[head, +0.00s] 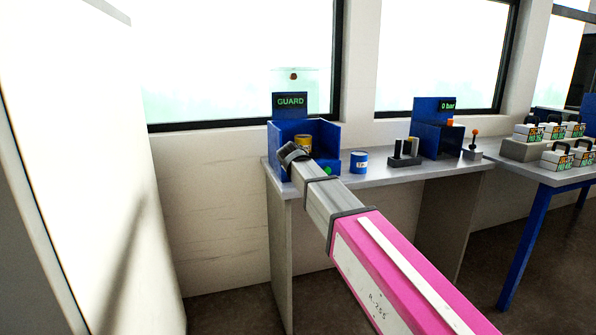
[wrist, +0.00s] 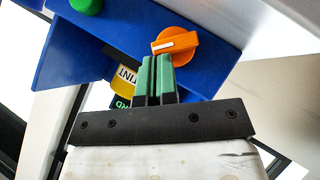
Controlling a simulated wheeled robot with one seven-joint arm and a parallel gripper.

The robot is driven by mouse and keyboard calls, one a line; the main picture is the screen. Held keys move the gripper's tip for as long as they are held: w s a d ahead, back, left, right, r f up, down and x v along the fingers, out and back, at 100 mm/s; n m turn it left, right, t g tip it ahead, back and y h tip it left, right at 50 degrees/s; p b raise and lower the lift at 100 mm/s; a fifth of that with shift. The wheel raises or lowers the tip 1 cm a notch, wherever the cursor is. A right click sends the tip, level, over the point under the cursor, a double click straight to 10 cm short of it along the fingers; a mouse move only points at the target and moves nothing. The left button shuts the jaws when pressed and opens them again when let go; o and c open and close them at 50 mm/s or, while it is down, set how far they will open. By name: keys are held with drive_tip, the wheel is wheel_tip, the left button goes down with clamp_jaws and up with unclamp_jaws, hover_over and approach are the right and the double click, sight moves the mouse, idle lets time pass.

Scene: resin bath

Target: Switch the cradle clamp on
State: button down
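The orange rotary knob (wrist: 176,45) with a white pointer line is on the blue front panel of the cradle box (wrist: 105,45). In the wrist view its line lies nearly level across the picture. My gripper (wrist: 157,62) has its two green fingers together, with only a thin dark line between them and nothing seen held. The tips overlap the knob's lower left edge; I cannot tell whether they touch it. In the head view my gripper (head: 290,152) is at the front of the blue box (head: 333,138) under a GUARD display, and hides the knob. A yellow-labelled can (head: 303,143) stands inside.
A green button (wrist: 86,5) is on the same panel. A blue-and-white can (head: 359,162) stands on the bench just right of the box. Further right are a blue unit with a bar display (head: 427,138), an orange-topped lever (head: 474,143) and several cases (head: 557,160).

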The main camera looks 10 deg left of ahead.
drive_tip(key=shift+w, duration=0.1)
idle(0.3)
drive_tip(key=shift+r, duration=0.8)
drive_tip(key=shift+a+r, duration=0.1)
drive_tip(key=shift+r, duration=0.2)
drive_tip(key=a+r+v, duration=0.1)
drive_tip(key=a+v, duration=0.1)
drive_tip(key=v, duration=1)
drive_tip(key=shift+r, duration=0.1)
